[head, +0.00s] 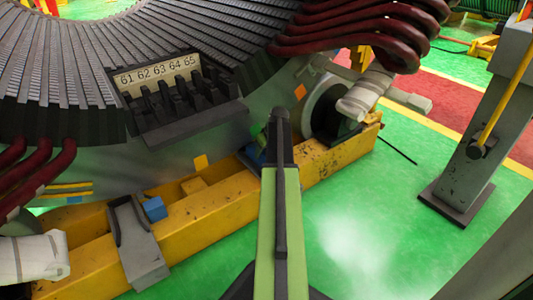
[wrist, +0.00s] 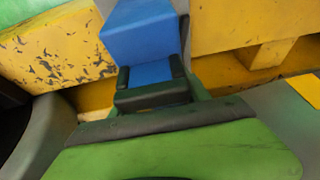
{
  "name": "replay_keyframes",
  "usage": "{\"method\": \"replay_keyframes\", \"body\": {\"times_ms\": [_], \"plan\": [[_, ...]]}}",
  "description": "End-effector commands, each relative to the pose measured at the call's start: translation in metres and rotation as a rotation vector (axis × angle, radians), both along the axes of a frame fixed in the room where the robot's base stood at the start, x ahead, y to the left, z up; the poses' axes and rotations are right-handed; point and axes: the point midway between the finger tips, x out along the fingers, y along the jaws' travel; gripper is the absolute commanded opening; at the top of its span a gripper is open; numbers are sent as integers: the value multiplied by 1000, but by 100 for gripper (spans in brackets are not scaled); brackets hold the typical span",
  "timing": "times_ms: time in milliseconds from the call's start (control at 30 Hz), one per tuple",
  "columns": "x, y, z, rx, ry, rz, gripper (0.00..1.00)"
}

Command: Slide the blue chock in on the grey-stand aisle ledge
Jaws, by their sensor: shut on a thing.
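The blue chock (wrist: 140,35) is between the black fingers of my gripper (wrist: 152,85) in the wrist view. In the head view, a blue part (head: 250,157) shows just left of the arm's tip and is mostly hidden by it. The chock is over or against the chipped yellow beam (wrist: 55,50); I cannot tell whether it touches. My gripper (head: 263,145) is partly hidden by the green arm in the head view. A second blue block (head: 154,209) sits on the yellow beam (head: 210,215) beside a grey bracket (head: 138,245).
The large stator (head: 195,140), with slots labelled 61 to 65, rises behind the beam. A roller (head: 325,108) stands at the beam's right end. A grey stand (head: 480,130) is at right, with clear green floor (head: 370,215) between.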

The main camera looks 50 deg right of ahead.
Motion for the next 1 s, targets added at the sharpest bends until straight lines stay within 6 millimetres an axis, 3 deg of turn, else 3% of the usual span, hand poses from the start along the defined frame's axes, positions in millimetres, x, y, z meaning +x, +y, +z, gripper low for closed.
{"method": "replay_keyframes", "body": {"times_ms": [733,767,933,1000], "plan": [[28,-9,0,-1,-1,1,6],[27,-9,0,0,-1,0,58],[27,-8,0,0,-1,0,80],[27,-9,0,0,-1,0,80]]}}
